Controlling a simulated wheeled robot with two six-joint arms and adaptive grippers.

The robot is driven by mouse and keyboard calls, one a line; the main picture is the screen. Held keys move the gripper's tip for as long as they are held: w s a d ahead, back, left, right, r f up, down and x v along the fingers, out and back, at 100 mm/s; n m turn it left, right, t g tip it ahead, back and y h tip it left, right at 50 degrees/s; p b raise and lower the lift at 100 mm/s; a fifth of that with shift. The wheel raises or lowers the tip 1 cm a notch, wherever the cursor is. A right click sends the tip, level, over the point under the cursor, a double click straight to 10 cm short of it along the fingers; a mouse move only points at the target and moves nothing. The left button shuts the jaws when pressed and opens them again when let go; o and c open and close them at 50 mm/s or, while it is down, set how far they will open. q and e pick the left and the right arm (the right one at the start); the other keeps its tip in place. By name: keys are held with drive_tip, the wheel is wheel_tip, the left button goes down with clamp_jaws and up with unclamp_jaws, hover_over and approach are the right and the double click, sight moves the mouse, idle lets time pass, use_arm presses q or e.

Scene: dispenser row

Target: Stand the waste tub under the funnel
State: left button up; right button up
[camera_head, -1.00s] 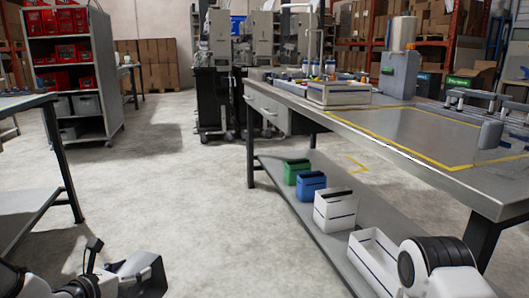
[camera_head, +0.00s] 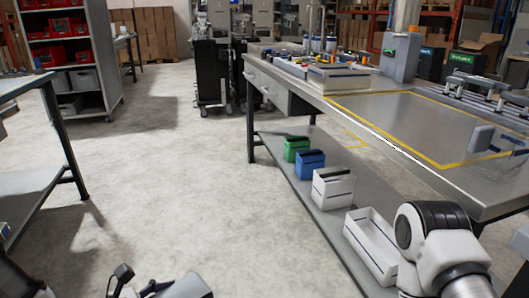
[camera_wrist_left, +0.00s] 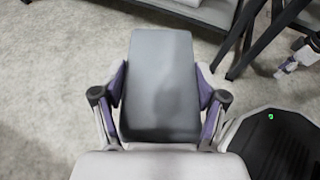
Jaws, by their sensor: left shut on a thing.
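A dark grey box-shaped thing, which I take for the waste tub (camera_wrist_left: 160,62), fills the middle of the left wrist view. My left gripper (camera_wrist_left: 160,98) is shut on it, with one finger against each side. In the head view only a grey piece (camera_head: 186,287) of it shows at the bottom edge, left of the bench and over the floor. I cannot make out the funnel for certain; a grey dispenser body (camera_head: 400,57) with a green label stands at the bench's far side.
The steel bench (camera_head: 390,120) has a yellow-taped area and a shallow tray (camera_head: 340,79) on top. Its lower shelf holds a green bin (camera_head: 296,148), a blue bin (camera_head: 310,163), a white bin (camera_head: 332,190) and an open white tray (camera_head: 370,245). The floor left of it is clear.

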use_arm(q)
wheel_tip(320, 180, up, 21)
drive_tip(key=n+t+y+p, duration=0.3)
drive_tip(key=n+p, duration=0.1)
drive_tip(key=p, duration=2)
drive_tip(key=shift+a+y+p, duration=0.3)
drive_tip(key=shift+a+p, duration=0.05)
drive_tip(key=shift+a, duration=0.05)
